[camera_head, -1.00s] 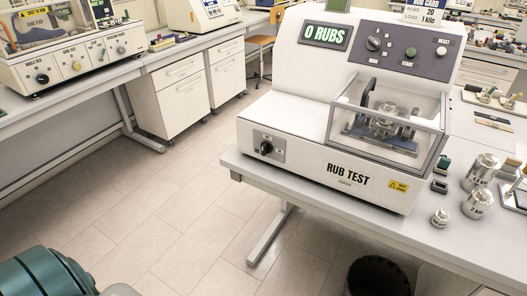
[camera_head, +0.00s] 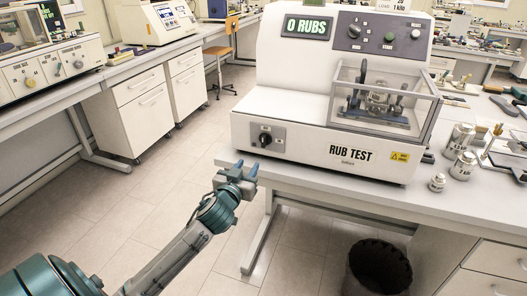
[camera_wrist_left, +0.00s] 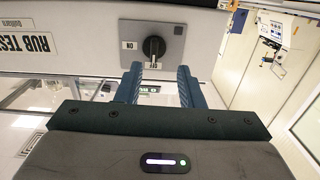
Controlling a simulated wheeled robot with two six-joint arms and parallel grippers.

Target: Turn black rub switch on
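The white rub test machine (camera_head: 290,104) stands on the table, its display reading "0 RUBS". The black rub switch (camera_head: 265,139) is a rotary knob on a grey plate at the lower left of its front. In the left wrist view, the switch (camera_wrist_left: 154,47) lies just beyond the fingertips, roughly centred between them, its handle nearly vertical in the picture. A small label sits to its left; another lies below, between the fingers. My left gripper (camera_head: 246,170) is open and empty, below and left of the switch, apparently not touching it. My right gripper is not in view.
The table's front edge (camera_head: 330,190) runs below the machine. Metal weights (camera_head: 461,140) stand to its right. A black bin (camera_head: 378,268) is on the floor under the table. A clear cover (camera_head: 384,98) encloses the rubbing mechanism. The floor left of the table is free.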

